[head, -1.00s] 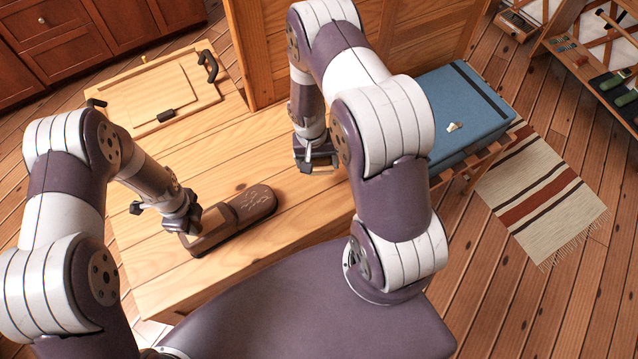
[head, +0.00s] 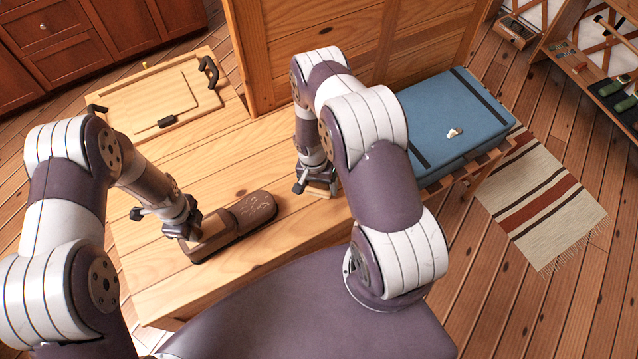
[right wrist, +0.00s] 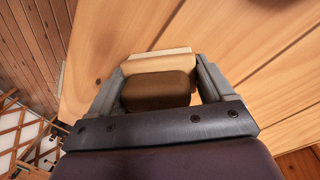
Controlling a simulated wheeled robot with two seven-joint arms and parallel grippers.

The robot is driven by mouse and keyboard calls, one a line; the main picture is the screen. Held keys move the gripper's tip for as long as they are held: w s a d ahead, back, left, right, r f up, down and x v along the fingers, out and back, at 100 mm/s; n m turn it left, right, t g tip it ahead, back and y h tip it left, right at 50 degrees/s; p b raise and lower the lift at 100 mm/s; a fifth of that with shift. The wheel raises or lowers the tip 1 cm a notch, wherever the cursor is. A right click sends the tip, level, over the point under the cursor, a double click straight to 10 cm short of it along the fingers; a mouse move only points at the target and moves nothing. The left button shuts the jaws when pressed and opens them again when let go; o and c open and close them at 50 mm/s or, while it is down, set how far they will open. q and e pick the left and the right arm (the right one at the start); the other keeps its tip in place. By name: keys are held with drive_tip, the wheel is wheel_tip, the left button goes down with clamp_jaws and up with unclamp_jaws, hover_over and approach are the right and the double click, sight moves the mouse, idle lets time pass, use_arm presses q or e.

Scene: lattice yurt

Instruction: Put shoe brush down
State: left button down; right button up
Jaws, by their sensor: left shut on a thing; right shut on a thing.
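The shoe brush (right wrist: 160,85), a tan block with a dark brown part, is between the jaws of my right gripper (right wrist: 160,88). In the head view a light edge of the brush (head: 319,192) shows under my right gripper (head: 315,188), low over the wooden table (head: 290,240). I cannot tell whether the brush touches the tabletop. My left gripper (head: 188,227) is shut on the heel end of a brown shoe (head: 250,211), which lies on the table to the left of the brush. The left fingertips are partly hidden.
A wooden board with a black handle (head: 155,98) lies at the table's far left. A wooden panel (head: 330,35) rises behind the table. A blue case (head: 450,115) rests on a slatted stand at the right. The table between shoe and panel is clear.

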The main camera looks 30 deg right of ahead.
drive_tip(key=shift+f, duration=0.15)
drive_tip(key=shift+f, duration=0.15)
drive_tip(key=o, duration=1.3)
drive_tip(key=shift+c, duration=0.2)
